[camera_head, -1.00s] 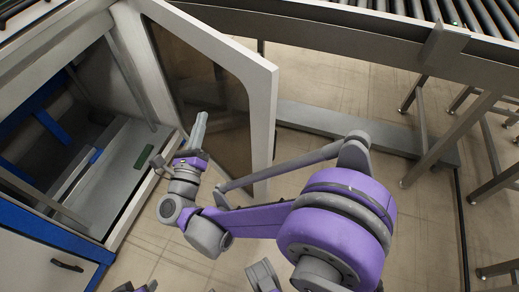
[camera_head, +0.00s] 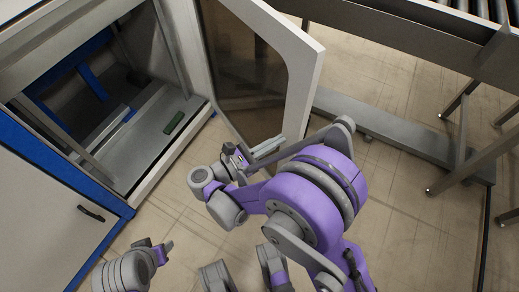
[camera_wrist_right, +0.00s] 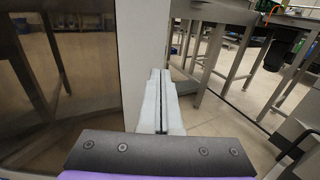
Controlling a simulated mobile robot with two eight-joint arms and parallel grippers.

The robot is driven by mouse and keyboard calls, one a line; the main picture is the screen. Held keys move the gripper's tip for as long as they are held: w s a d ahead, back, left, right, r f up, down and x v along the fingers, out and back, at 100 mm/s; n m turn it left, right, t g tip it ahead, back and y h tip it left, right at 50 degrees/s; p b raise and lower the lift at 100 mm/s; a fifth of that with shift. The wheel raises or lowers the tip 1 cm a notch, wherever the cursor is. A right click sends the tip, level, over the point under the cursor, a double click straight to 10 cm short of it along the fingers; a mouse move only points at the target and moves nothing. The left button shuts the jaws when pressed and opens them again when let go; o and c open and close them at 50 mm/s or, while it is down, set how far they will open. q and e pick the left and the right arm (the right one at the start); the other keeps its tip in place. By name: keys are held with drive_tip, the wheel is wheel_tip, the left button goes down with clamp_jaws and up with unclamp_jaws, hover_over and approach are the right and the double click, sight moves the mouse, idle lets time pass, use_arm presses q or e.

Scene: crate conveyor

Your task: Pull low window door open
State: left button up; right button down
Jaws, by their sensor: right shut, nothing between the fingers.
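The window door (camera_head: 303,90) has a pale frame around a dark see-through pane (camera_head: 240,75). It stands swung out from the open cabinet. My right gripper (camera_head: 268,147) is shut and empty, its fingers pointing right near the lower part of the door. In the right wrist view the closed fingers (camera_wrist_right: 160,100) lie in front of the door's pale frame edge (camera_wrist_right: 143,45), with the pane to the left; I cannot tell whether they touch. My left gripper (camera_head: 165,248) shows only partly at the bottom left, away from the door, and its jaw opening is unclear.
The cabinet's interior (camera_head: 140,135) is open, with a green block (camera_head: 174,122) on its ledge. A closed white panel with a dark handle (camera_head: 91,213) is at the left. A conveyor frame (camera_head: 410,40) with legs stands right of the door. Tiled floor (camera_head: 385,215) is clear.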

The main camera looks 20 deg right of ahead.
sight(299, 129)
drive_tip(key=shift+b+x, duration=0.35)
drive_tip(key=shift+x, duration=2.15)
